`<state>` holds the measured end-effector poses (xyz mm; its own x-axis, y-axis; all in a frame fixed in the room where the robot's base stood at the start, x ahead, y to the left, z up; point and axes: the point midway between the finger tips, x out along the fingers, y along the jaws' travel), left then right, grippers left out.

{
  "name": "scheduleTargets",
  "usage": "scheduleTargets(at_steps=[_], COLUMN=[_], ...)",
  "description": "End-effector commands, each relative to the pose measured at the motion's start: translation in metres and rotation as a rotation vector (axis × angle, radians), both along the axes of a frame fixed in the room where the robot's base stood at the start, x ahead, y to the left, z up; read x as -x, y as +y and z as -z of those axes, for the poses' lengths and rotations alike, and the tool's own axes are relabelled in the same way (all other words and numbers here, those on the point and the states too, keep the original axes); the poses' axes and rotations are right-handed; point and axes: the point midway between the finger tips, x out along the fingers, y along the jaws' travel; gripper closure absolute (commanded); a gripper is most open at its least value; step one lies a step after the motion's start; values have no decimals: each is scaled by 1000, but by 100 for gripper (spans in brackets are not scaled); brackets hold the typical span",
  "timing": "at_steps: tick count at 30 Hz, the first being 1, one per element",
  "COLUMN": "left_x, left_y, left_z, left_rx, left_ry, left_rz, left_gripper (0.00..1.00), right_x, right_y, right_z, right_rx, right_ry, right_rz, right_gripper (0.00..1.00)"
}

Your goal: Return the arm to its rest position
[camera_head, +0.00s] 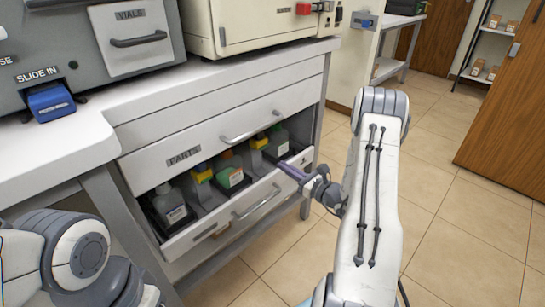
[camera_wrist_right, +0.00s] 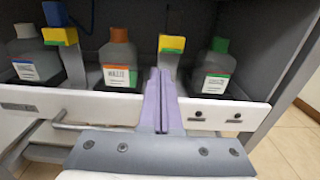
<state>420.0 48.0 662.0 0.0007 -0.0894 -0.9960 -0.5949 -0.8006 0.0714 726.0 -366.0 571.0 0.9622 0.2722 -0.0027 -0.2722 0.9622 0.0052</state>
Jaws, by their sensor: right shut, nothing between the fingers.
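My right arm (camera_head: 372,200) reaches in from the bottom of the head view, and its gripper (camera_head: 291,171) points left at the right end of an open drawer (camera_head: 255,200). In the right wrist view the two purple fingers (camera_wrist_right: 160,100) lie together with nothing between them. They overlap the drawer's front panel in the picture; whether they touch it I cannot tell. My left arm (camera_head: 70,255) shows at the lower left, and its gripper is outside the view.
The drawer holds several bottles, including an orange-capped one (camera_wrist_right: 119,62) and a green-capped one (camera_wrist_right: 216,68), with yellow-green blocks (camera_wrist_right: 172,44) between them. A closed PARTS drawer (camera_head: 190,145) is above. A blue slide-in piece (camera_head: 50,102) is on the grey machine. Tiled floor (camera_head: 460,215) is clear at right.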

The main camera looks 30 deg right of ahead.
Motion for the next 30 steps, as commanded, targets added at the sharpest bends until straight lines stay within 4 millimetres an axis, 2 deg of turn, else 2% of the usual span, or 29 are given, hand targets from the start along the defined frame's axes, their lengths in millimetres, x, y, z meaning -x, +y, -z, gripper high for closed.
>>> scheduleTargets(at_steps=[3,7,16,19,20,23,25,28,30], left_x=[0,0,0,0,0,0,0,0,0], left_y=[0,0,0,0,0,0,0,0,0], left_z=[-7,-10,-10,-10,-10,-10,-10,-10,-10], left_rx=[0,0,0,0,0,0,0,0,0], left_ry=[0,0,0,0,0,0,0,0,0], left_rz=[0,0,0,0,0,0,0,0,0], left_gripper=[50,50,50,50,50,50,50,50,50], right_x=[21,35,40,35,33,29,33,55,81], right_y=[-6,-9,-8,10,21,74,124,197,244], right_z=[-2,0,0,-8,-12,-30,-44,-62,-72], right_rx=[-3,-1,1,18,27,81,139,249,343], right_ry=[0,0,-1,-2,-2,-3,-3,-11,-23], right_rz=[3,0,-10,-72,-108,-293,-472,-751,-954], right_gripper=[100,100,100,100,100,100,100,100,100])
